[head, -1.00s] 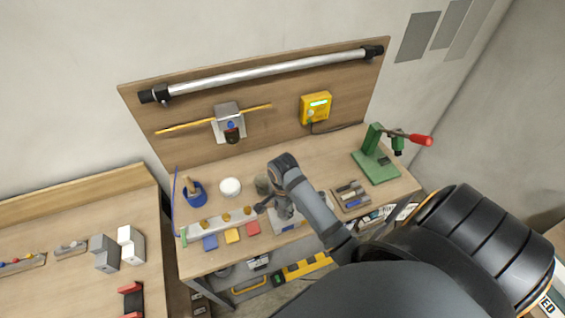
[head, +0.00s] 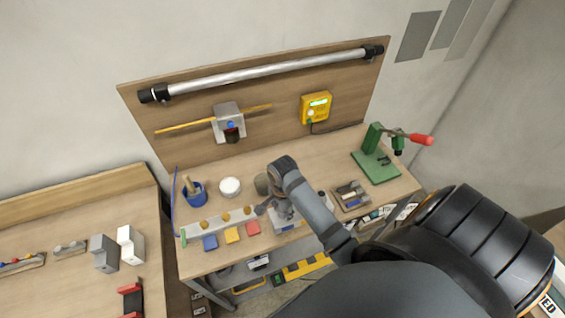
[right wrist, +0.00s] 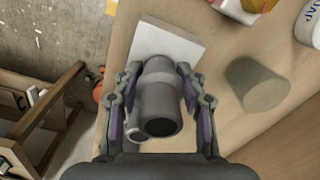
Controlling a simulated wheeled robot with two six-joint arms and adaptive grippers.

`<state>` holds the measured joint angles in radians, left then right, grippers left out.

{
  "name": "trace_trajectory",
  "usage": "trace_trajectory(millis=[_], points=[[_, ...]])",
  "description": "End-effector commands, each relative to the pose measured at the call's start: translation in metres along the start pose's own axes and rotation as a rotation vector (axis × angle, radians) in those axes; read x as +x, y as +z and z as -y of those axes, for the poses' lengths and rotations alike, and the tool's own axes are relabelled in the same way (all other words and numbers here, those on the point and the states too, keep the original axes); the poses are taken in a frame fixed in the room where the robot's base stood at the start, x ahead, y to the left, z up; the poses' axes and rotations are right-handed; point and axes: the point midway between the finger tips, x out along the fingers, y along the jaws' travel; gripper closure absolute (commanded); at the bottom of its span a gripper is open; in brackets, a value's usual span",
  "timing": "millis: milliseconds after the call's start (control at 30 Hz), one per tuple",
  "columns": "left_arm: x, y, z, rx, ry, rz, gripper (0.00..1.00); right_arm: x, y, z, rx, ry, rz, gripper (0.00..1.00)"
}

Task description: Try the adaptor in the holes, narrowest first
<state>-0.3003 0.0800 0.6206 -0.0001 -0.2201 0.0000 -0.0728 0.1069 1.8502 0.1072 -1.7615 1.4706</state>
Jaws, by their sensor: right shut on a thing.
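My right gripper (head: 272,206) is low over the front of the workbench. In the right wrist view its fingers (right wrist: 160,98) flank a grey tubular piece (right wrist: 160,110) and are shut on it. The piece has a wide dark opening facing the camera and a smaller ring at its left side. It looks like the adaptor, but I cannot be sure. A white plate (right wrist: 165,43) lies just beyond it; I cannot tell whether they touch. An olive-grey tapered cylinder (right wrist: 258,85) stands apart to the right. No holes can be made out clearly. My left gripper is not in view.
A pale strip with brass knobs (head: 217,222) and blue, yellow and red blocks (head: 232,236) are left of the gripper. A white tub (head: 230,187) and blue pot (head: 194,194) stand behind. A small tray (head: 351,195) and green press (head: 377,163) are at right.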

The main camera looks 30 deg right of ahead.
Motion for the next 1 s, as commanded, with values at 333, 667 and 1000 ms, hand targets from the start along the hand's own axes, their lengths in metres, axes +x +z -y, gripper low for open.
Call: trace_trajectory(millis=[333, 667, 1000], points=[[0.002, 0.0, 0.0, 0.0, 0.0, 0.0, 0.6, 0.009, 0.0, 0.0, 0.0, 0.0, 0.0, 0.9], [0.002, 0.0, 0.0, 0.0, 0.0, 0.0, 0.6, 0.009, 0.0, 0.0, 0.0, 0.0, 0.0, 0.32], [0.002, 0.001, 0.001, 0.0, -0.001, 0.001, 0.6, -0.009, 0.0, 0.001, 0.0, -0.005, -0.001, 0.32]])
